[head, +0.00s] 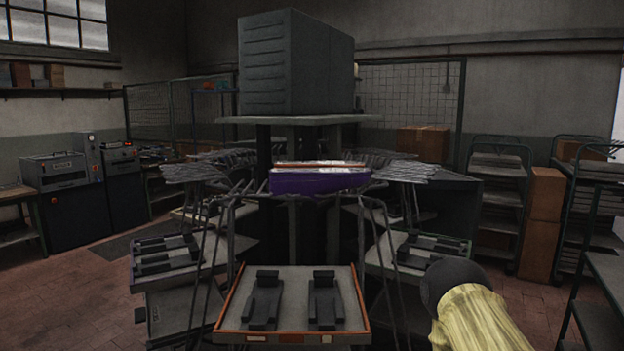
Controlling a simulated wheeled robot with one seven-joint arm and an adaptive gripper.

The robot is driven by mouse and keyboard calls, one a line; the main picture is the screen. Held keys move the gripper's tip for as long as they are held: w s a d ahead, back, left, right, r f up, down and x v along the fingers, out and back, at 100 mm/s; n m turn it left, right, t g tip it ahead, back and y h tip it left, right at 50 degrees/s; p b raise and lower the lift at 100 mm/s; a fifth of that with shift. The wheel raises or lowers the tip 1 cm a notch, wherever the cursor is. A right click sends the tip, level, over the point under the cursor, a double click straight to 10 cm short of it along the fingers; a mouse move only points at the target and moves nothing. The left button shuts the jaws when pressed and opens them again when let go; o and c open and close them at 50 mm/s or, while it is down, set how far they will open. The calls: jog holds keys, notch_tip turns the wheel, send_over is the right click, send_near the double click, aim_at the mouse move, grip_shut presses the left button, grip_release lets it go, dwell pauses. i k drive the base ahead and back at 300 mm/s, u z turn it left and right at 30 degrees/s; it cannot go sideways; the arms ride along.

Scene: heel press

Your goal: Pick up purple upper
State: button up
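The purple upper (320,183) is near the middle of the head view. It lies sideways, long and low, with a whitish and brown strip along its top. It appears to rest on a dark wire rack at the central machine, above and behind the front tray. Nothing of mine touches it in this view. Part of my arm, yellowish with a dark rounded end, shows at the lower right. My gripper is not visible.
The front tray (292,338) has an orange rim and holds black blocks. Similar stations stand left (165,256) and right (432,250), with bent metal bars between them. Shelf carts (497,200) stand at right.

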aim_at(307, 182)
jog(key=k, duration=1.1)
jog(key=u, duration=0.75)
jog(key=i, duration=1.05)
jog(key=z, duration=0.6)
